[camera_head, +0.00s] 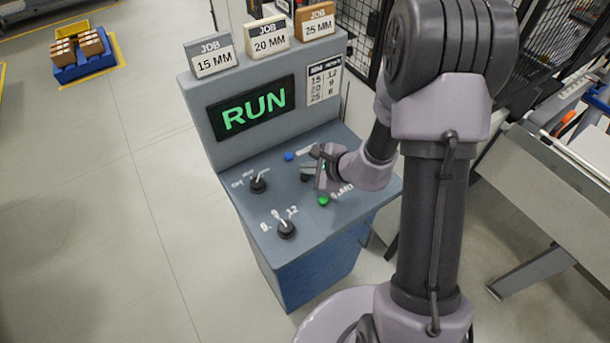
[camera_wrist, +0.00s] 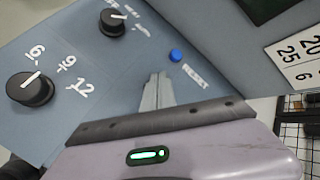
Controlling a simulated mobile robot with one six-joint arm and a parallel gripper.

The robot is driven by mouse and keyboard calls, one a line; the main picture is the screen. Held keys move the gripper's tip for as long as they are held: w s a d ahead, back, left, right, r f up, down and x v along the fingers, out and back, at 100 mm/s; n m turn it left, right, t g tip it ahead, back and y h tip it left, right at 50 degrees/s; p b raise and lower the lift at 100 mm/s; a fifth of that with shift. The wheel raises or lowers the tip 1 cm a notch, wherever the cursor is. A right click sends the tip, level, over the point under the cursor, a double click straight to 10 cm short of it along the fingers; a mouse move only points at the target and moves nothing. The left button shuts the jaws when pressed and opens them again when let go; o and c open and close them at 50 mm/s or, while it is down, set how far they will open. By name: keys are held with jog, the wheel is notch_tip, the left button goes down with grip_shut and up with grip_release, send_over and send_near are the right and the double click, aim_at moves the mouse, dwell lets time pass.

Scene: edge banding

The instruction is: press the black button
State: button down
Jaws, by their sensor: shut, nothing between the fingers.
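The grey-blue control console (camera_head: 232,222) stands in the middle of the head view. My gripper (camera_head: 308,172) is shut and empty, low over the right part of its sloped panel. In the wrist view its closed fingers (camera_wrist: 157,80) point at the panel, below and left of the blue button marked RESET (camera_wrist: 176,55). I cannot tell whether the fingertips touch the panel. No black push button can be made out; my gripper hides part of the panel. Two black rotary knobs show, the upper one (camera_head: 258,184) and the lower one (camera_head: 286,229), beside the numbers.
A green button (camera_head: 323,200) sits just below my gripper. The display (camera_head: 252,107) reads RUN. Three job blocks (camera_head: 268,37) stand on the console's top. A machine table (camera_head: 545,185) lies to the right. The floor at left is clear up to a blue pallet (camera_head: 84,61).

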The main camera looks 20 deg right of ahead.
aim_at(308, 178)
dwell(0.8)
jog(key=shift+f+b, duration=0.45)
jog(key=shift+b, duration=0.35)
jog(key=shift+f+b, duration=0.45)
jog(key=shift+b, duration=0.2)
dwell(0.3)
dwell(0.4)
jog(key=shift+r+p, duration=0.5)
jog(key=shift+r, duration=0.4)
jog(key=shift+r, duration=0.1)
jog(key=shift+r+p, duration=1.7)
jog(key=shift+r, duration=0.8)
jog(key=shift+f, duration=0.1)
